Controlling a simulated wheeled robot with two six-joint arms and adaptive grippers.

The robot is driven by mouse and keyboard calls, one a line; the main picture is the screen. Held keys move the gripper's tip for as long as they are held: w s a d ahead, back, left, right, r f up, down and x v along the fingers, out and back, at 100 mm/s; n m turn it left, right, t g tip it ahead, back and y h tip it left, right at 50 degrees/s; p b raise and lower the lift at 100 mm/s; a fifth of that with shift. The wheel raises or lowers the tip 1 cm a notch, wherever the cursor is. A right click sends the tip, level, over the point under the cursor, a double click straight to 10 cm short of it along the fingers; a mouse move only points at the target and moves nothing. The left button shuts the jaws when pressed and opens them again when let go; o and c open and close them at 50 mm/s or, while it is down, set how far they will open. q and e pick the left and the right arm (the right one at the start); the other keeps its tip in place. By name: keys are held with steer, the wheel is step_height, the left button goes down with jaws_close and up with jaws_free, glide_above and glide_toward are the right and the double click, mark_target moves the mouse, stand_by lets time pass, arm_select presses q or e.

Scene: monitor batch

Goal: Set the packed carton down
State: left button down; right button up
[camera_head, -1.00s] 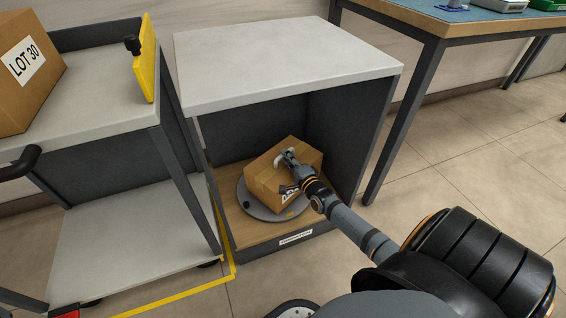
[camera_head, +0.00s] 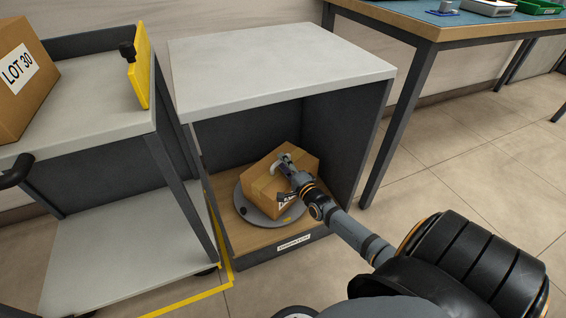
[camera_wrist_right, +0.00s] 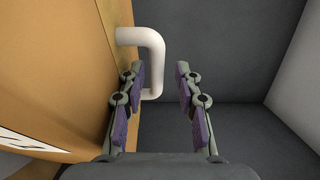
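The brown carton (camera_head: 262,183) sits closed on a grey round turntable (camera_head: 243,209) inside the open cabinet and is turned at an angle. A pale bent handle (camera_wrist_right: 154,62) stands out from the carton's face in the right wrist view. My right gripper (camera_head: 284,183) is at the carton's handle side. In the right wrist view its two fingers (camera_wrist_right: 160,95) are apart, with the handle's outer end beside the left finger and a clear gap to the right finger. The carton's lower side is partly hidden by the gripper. My left gripper is not in view.
The cabinet's grey top (camera_head: 280,65) is bare above the carton, and its side wall (camera_head: 345,135) stands close to my right arm. A cart (camera_head: 95,115) at left bears a carton marked LOT 30 (camera_head: 22,80). A workbench (camera_head: 450,30) stands at right.

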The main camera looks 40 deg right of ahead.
steer(key=s+a+p, duration=0.1)
steer(key=s+p, duration=0.3)
steer(key=s, duration=0.7)
steer(key=shift+s, duration=0.25)
